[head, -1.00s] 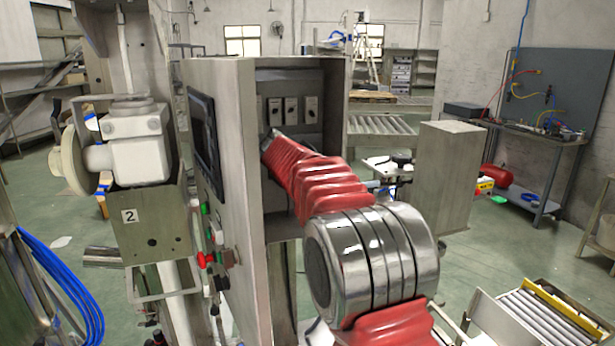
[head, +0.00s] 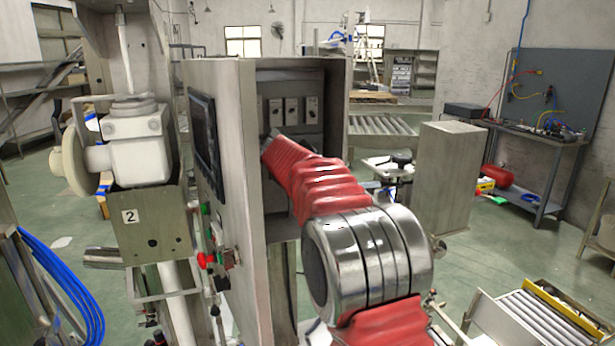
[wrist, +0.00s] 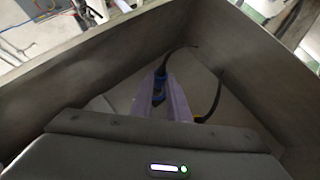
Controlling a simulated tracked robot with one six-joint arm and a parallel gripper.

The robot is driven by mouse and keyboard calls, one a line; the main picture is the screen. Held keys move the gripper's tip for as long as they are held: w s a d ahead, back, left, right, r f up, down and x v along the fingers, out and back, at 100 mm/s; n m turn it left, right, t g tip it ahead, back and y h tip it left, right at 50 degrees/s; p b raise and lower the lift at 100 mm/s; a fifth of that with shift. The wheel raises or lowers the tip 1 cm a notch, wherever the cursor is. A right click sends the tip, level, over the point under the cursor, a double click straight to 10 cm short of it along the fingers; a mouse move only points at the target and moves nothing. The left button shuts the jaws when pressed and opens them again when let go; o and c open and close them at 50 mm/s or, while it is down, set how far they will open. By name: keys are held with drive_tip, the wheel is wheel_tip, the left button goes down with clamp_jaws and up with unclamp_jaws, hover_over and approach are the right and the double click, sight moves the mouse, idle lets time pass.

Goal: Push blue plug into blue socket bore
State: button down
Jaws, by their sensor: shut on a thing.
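In the wrist view, my gripper (wrist: 161,88) has two pale purple fingers shut on the small blue plug (wrist: 160,77). A dark cable runs up from the plug and curves right. The fingers point into the corner of a grey metal enclosure (wrist: 95,72). I cannot make out the blue socket bore in either view; whether the plug touches it cannot be told. In the head view, my red-sleeved arm reaches into the open grey cabinet (head: 228,150), and my gripper is hidden there.
A second dark cable (wrist: 216,98) with a yellowish end lies right of the fingers, close to them. The enclosure walls stand close on both sides. In the head view, switch modules (head: 292,110) line the cabinet's back, and a grey box (head: 445,175) stands to its right.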

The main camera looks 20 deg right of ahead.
drive_tip(key=shift+w, duration=1.05)
idle(2.3)
drive_tip(key=c, duration=2)
unclamp_jaws()
drive_tip(key=shift+o, duration=0.5)
drive_tip(key=o, duration=0.5)
drive_tip(key=v, duration=0.7)
drive_tip(key=shift+s, duration=0.2)
drive_tip(key=shift+s+a+r, duration=0.1)
drive_tip(key=shift+a, duration=0.05)
